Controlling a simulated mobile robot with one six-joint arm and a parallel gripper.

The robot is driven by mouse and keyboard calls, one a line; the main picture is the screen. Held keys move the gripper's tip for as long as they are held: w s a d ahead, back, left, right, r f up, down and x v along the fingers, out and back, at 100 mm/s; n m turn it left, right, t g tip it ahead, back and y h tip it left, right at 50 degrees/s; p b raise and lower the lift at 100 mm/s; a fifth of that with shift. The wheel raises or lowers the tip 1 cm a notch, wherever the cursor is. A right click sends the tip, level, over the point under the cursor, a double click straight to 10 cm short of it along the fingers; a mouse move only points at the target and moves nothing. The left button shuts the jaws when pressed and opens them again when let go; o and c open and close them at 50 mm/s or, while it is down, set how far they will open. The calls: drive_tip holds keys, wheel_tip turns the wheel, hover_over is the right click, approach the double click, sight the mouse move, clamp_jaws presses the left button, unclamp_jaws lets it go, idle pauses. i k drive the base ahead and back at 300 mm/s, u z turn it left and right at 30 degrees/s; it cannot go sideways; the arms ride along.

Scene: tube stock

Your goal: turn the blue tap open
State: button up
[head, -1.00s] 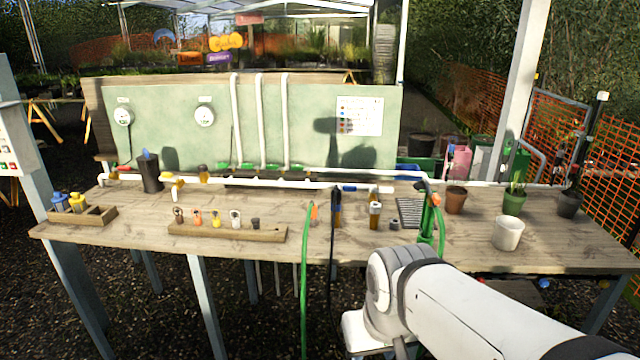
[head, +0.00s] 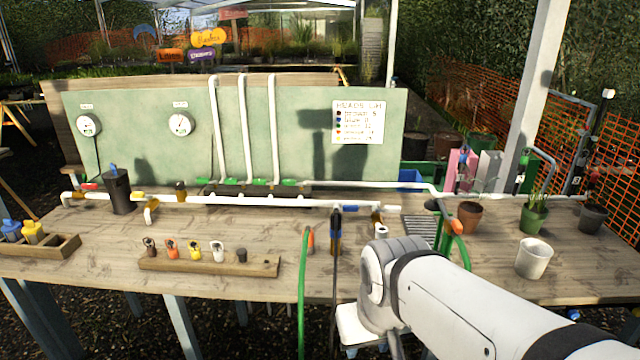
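A small blue piece (head: 350,209) sits on the white pipe (head: 270,201) along the bench, right of centre. It looks like the blue tap, but it is too small to tell its handle's angle. A blue-topped part (head: 113,170) also stands up at the black cylinder (head: 118,192) on the left; I cannot tell what it is. My arm's white links fill the lower right, in front of the bench. My gripper's fingers do not show, so its state is hidden.
A wooden rack (head: 208,264) with several small fittings lies at the bench front. A green hose (head: 302,270) hangs over the front edge. A white pot (head: 533,258) and plant pots stand on the right. A green panel (head: 290,130) closes the back.

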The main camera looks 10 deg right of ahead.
sight(353, 208)
drive_tip(key=i, duration=1.05)
drive_tip(key=u, duration=0.05)
